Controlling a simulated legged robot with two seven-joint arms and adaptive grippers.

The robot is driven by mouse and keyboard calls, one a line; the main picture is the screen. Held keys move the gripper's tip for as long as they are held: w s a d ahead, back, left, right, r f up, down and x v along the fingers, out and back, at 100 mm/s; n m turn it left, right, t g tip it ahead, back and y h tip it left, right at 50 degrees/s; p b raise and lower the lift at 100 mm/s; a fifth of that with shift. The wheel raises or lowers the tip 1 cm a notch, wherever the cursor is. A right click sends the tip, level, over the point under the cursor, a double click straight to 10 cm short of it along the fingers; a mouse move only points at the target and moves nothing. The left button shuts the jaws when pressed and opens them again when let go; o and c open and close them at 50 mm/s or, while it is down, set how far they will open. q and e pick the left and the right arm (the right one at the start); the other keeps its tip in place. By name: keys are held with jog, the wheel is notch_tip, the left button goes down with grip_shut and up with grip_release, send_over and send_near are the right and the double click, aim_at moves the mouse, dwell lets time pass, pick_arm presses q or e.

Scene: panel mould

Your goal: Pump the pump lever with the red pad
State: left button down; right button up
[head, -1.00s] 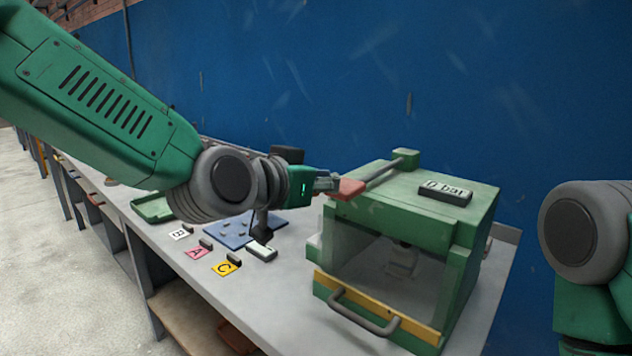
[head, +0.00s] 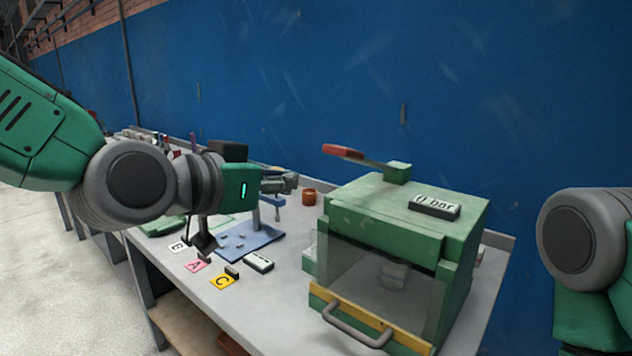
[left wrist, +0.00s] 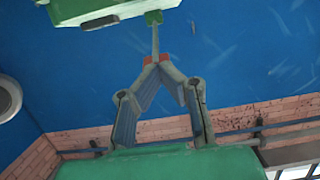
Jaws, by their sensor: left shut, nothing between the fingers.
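The pump lever (head: 375,161) rises to the left from its green mount on top of the green press box (head: 350,215). Its red pad (head: 343,151) is at the raised end, above and beyond the box's left edge. My left gripper (head: 293,183) is shut and empty, to the left of the pad and lower in the head view. In the left wrist view the closed fingertips (left wrist: 160,62) overlap the red pad (left wrist: 148,60), which shows at both sides of them; the head view shows a gap. My right gripper is out of view.
A display (head: 434,207) on the box seems to read 0 bar. The clear-fronted box has a yellow bar and grey handle (head: 355,330). Cards A, B and C (head: 222,281), a blue plate (head: 250,240) and an orange-brown cup (head: 309,197) are on the grey bench.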

pick_arm(q)
jog(key=shift+v, duration=1.05)
dwell(0.9)
jog(key=shift+d+r, duration=0.1)
jog(key=shift+d, duration=0.1)
